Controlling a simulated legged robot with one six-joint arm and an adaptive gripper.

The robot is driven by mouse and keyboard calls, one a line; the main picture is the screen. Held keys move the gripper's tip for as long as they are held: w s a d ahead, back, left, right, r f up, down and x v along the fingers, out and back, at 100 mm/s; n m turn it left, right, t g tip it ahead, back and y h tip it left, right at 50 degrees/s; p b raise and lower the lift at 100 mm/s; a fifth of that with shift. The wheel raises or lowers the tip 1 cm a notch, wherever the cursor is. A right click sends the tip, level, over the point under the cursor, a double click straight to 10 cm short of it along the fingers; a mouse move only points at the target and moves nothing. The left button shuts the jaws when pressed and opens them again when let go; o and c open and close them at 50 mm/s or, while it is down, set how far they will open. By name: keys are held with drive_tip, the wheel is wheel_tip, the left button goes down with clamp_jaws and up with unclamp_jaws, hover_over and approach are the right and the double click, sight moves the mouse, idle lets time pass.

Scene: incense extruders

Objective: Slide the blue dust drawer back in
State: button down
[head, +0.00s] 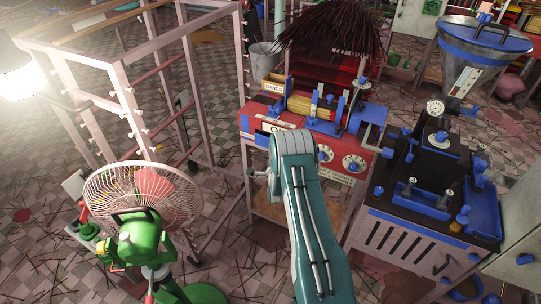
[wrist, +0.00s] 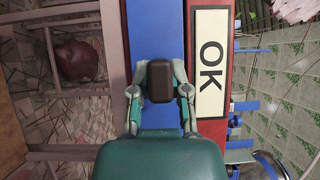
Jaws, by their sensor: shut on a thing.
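The blue dust drawer (wrist: 156,28) shows in the wrist view as a long flat blue front running up the picture. A dark block-like handle (wrist: 160,82) stands out from it. My gripper (wrist: 160,90) is shut on this handle, with a finger on each side. In the head view my arm reaches the front of the red machine (head: 331,165), and my arm hides the fingers and most of the drawer. How far the drawer stands out cannot be told.
A white OK plate (wrist: 211,62) sits on the red panel beside the drawer. A green fan (head: 140,215) stands at the left front, near a pink metal rack (head: 125,85). A dark machine with blue trays (head: 430,185) stands close on the right. Thin sticks litter the tiled floor.

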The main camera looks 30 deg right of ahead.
drive_tip(key=shift+w+d, duration=0.45)
drive_tip(key=shift+d, duration=0.15)
drive_tip(key=c, duration=0.5)
unclamp_jaws()
drive_tip(key=o, duration=0.5)
drive_tip(key=s+a, duration=0.6)
drive_tip(key=a, duration=0.3)
idle(1.0)
idle(0.4)
